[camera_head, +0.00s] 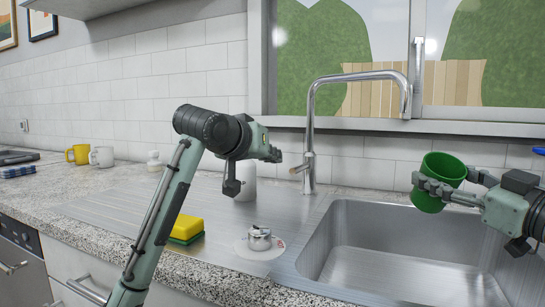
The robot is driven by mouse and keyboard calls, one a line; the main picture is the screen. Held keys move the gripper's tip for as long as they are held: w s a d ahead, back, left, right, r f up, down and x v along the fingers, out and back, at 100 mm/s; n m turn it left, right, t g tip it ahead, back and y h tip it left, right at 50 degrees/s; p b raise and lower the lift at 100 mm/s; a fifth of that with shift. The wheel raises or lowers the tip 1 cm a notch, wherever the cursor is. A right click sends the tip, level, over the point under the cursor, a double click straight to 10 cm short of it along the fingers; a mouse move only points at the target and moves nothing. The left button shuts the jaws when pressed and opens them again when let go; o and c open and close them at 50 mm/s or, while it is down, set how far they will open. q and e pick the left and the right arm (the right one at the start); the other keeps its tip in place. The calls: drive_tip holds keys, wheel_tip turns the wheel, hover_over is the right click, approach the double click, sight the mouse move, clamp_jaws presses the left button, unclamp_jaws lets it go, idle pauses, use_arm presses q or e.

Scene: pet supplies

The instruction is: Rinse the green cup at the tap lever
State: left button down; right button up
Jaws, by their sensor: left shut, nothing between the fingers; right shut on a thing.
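The green cup (430,202) is in my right gripper (446,190), which is shut around it from the right. The cup tilts slightly, its open rim facing up, and hangs above the sink (345,235), to the right of and below the spout. The tall chrome tap (309,120) stands behind the sink; its spout bends over to the right, and no water shows. The small tap lever (297,170) sticks out left from the tap's base. My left gripper (277,156) is shut and empty, just left of the tap and above the lever, not visibly touching it.
A yellow and green sponge (187,229) and a small metal item (259,238) on a white disc lie on the drainboard. A white container (246,182) stands behind my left gripper. A yellow mug (78,154), a grey mug (102,157) and a white jar (154,161) stand further left.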

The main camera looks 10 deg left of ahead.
idle(0.4)
drive_tip(key=s+r, duration=0.4)
drive_tip(key=s, duration=0.1)
drive_tip(key=shift+d, duration=0.25)
idle(1.3)
